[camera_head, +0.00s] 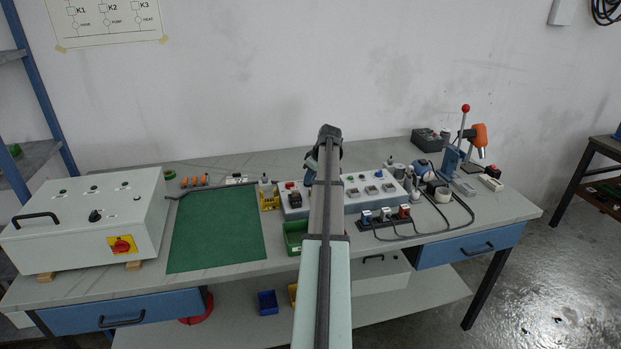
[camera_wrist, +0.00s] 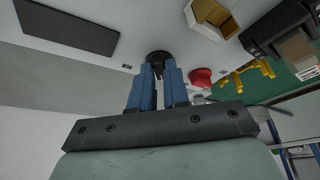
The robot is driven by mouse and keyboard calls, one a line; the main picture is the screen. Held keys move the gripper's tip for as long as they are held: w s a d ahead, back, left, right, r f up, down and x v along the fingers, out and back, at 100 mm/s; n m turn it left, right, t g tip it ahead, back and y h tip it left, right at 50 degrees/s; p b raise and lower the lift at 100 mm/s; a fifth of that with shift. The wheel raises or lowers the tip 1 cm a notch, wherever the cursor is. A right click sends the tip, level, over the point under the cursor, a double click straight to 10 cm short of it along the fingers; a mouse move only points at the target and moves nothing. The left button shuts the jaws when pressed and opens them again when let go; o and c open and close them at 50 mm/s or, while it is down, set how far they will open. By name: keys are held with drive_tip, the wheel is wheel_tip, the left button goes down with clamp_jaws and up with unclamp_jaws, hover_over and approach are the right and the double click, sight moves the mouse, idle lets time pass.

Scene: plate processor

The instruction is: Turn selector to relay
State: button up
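The selector is a round black knob (camera_wrist: 157,57) on a pale panel face in the wrist view. My gripper (camera_wrist: 160,70) has its two blue fingers pointing at it, with a narrow gap between them. The fingertips overlap the knob's lower edge, and a dark part of it shows between them. I cannot tell whether they press on it. In the head view the pale control panel (camera_head: 350,205) stands mid-bench. My arm covers its middle, so the knob is hidden there; a blue part of my gripper (camera_head: 310,164) shows beside the arm.
A red button (camera_wrist: 201,78) is close to the right of the fingers. Yellow pieces (camera_wrist: 247,75) and a dark block (camera_wrist: 278,30) lie further right. In the head view a white cabinet (camera_head: 75,245) stands left, and the green mat (camera_head: 217,232) is clear.

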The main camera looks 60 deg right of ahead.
drive_tip(key=o, duration=0.4)
drive_tip(key=v, duration=1.3)
drive_tip(key=shift+r, duration=0.4)
